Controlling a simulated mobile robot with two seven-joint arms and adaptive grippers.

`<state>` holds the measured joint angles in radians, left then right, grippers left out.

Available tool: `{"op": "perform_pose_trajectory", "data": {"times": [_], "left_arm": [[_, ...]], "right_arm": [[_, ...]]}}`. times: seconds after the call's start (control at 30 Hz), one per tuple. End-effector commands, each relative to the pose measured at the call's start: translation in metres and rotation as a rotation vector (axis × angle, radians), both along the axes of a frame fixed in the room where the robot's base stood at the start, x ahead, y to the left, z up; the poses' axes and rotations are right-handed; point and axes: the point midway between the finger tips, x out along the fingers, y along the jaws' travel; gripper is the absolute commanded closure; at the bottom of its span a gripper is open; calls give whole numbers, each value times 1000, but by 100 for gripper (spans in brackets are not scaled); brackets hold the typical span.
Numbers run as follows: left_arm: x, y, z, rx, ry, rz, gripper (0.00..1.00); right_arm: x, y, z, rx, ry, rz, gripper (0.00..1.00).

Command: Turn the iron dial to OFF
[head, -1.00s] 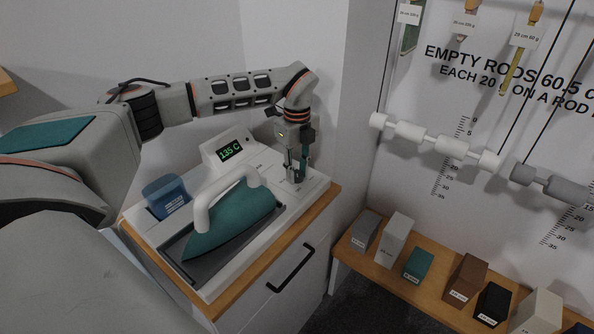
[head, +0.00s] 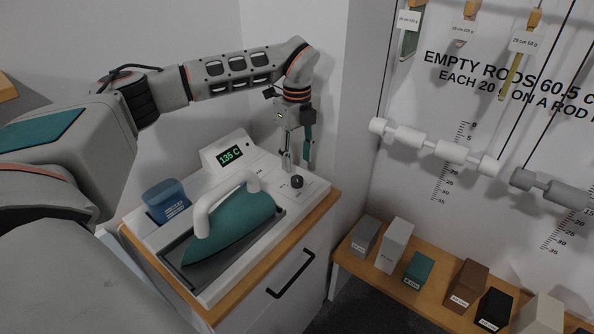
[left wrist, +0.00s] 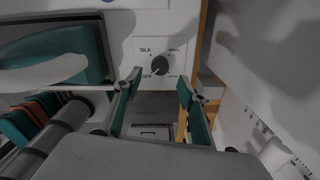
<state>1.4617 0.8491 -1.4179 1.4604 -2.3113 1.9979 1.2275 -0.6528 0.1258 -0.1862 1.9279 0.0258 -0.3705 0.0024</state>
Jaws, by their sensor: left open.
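The iron dial (head: 297,181) is a small dark round knob on the white panel of the ironing station. In the left wrist view the dial (left wrist: 160,65) has SILK printed at its upper left and OFF at its lower left. A small pale mark on the knob appears to face OFF. My left gripper (head: 297,157) is open and empty, above the dial and apart from it. In the left wrist view its fingers (left wrist: 160,80) spread to either side below the dial. The teal iron (head: 235,226) rests on its tray left of the dial. My right gripper is not in view.
A display (head: 230,155) reading 135 C stands behind the iron. A blue container (head: 166,201) sits at the panel's left. A wall (head: 345,110) rises close to the right of my gripper. Several blocks stand on a low wooden shelf (head: 345,262) at right.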

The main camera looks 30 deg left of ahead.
Motion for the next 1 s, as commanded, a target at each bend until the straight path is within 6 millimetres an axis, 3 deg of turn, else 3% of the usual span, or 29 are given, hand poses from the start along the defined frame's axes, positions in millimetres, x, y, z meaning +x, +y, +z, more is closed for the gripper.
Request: {"op": "perform_pose_trajectory", "data": {"times": [0.1, 0.33, 1.0], "left_arm": [[1, 0, 24, 0, -2, 0, 59], [0, 0, 50, 1, 0, 0, 59], [0, 0, 55, 0, 1, -1, 59]], "right_arm": [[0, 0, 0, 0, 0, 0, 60], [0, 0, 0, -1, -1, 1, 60], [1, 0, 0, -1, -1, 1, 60]]}}
